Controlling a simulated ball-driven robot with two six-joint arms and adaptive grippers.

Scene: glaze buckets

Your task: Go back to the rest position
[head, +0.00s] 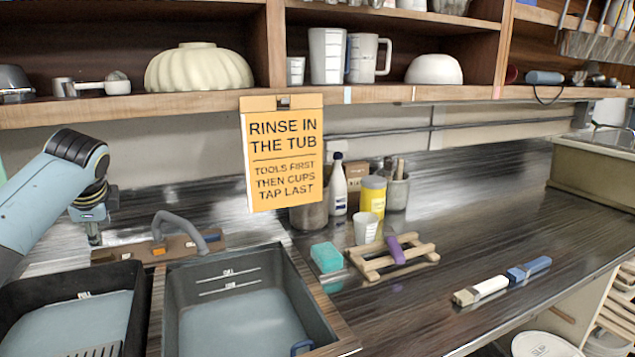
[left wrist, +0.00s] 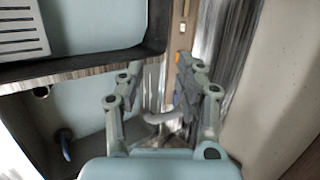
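My left arm comes in from the left, and its gripper (head: 94,238) hangs above the back edge of the left tub. In the left wrist view both fingers of this gripper (left wrist: 158,88) are spread apart with nothing held between them. The grey curved tap (head: 178,222) stands to the right of it on a wooden ledge; it also shows beyond the fingers in the left wrist view (left wrist: 160,118). My right gripper is not in view.
Two dark tubs hold pale water: a left one (head: 140,300) and a right one (head: 318,320). A sign (head: 283,152) hangs from the shelf (head: 210,108). A sponge (head: 327,258), wooden rack (head: 372,270), white cup (head: 366,228) and brushes (head: 482,290) lie on the counter.

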